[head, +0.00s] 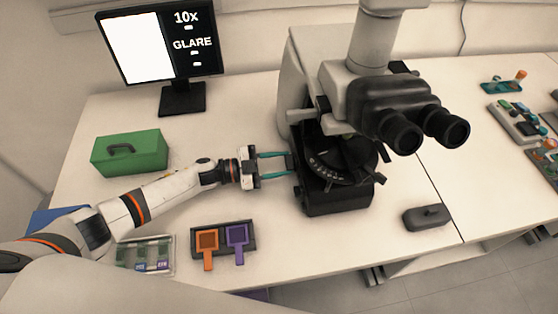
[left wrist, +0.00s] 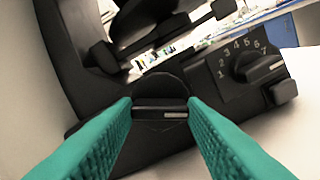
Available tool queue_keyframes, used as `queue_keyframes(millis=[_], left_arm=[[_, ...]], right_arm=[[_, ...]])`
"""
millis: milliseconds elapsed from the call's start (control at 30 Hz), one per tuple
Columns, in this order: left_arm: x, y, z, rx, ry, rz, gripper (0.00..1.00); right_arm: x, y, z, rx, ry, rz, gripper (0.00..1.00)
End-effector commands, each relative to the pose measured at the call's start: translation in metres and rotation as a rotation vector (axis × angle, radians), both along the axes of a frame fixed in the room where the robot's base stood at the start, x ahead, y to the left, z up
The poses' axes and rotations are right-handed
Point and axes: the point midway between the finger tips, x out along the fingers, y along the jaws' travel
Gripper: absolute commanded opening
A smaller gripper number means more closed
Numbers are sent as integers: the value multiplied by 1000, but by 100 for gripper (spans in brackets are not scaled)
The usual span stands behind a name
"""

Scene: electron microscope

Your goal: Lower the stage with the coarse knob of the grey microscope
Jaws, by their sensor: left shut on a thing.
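The grey microscope (head: 296,75) stands right of centre in the head view, with a black base and twin eyepieces. My left gripper (head: 288,164) reaches in from the left to the microscope's side, its two teal fingers apart. In the left wrist view, the fingertips (left wrist: 160,108) are shut on a dark round knob (left wrist: 160,88) with a pale line on its front, one finger on each side. The black stage (head: 340,160) is partly hidden under the eyepieces. My right gripper is not in view.
A numbered dial (left wrist: 255,67) sits right of the gripped knob. A monitor (head: 160,50) reads "10x" and "GLARE". A green box (head: 130,154), a tray with orange and purple holders (head: 222,240) and a small black device (head: 427,217) are on the table (head: 300,250).

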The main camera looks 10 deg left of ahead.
Motion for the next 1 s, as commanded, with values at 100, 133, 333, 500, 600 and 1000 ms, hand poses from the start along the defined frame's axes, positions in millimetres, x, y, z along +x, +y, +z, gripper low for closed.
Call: queue_keyframes(millis=[100,133,333,500,600,1000], left_arm=[[0,0,0,-14,40,0,15],[0,0,0,-17,46,0,15],[0,0,-1,-29,73,0,15],[0,0,-1,-31,77,0,15],[0,0,-1,-31,77,0,15],[0,0,-1,-31,76,1,60]], right_arm=[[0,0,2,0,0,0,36],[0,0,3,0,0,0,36],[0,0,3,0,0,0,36],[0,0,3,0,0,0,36],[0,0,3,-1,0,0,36],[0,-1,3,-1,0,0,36]])
